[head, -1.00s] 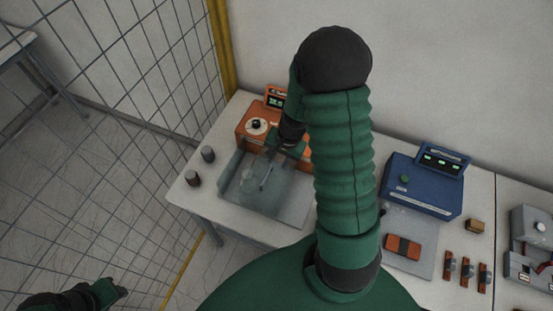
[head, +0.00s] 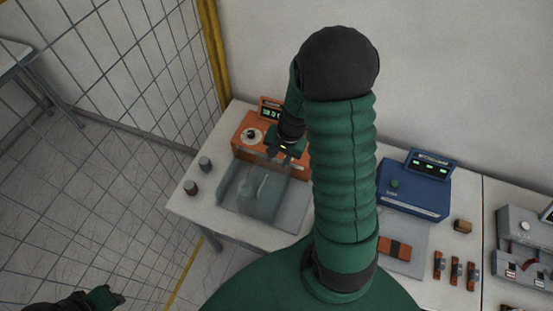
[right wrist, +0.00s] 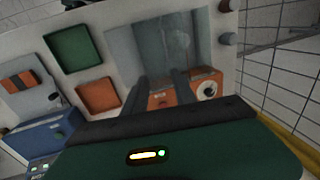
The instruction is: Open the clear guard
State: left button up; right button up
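The clear guard (head: 258,190) is a see-through box-like cover in front of the orange machine (head: 246,134), on the table's left part. It also shows in the right wrist view (right wrist: 163,42), beyond my fingers. I cannot tell how far it is raised. My right gripper (head: 281,155) is at the guard's machine-side edge, in front of the orange machine. In the right wrist view its two fingers (right wrist: 161,85) are apart with nothing between them; contact with the guard cannot be told. My left gripper (head: 105,297) is low at the left, away from the table; its fingers are unclear.
Two small cylinders (head: 191,188) stand left of the guard. A blue machine (head: 412,188), an orange-and-black block (head: 394,249) and several small parts (head: 455,269) lie to the right. Green (right wrist: 76,48) and orange (right wrist: 98,95) squares show in the right wrist view. A mesh fence (head: 120,90) borders the left.

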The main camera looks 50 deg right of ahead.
jog(key=shift+s+r, duration=0.15)
jog(key=shift+r, duration=0.55)
notch_tip(320, 180, up, 16)
jog(key=s+d+b, duration=0.1)
jog(key=s+b, duration=0.1)
jog(key=b, duration=0.1)
jog(key=shift+s+r, duration=0.25)
jog(key=shift+s, duration=0.15)
jog(key=shift+d, duration=0.15)
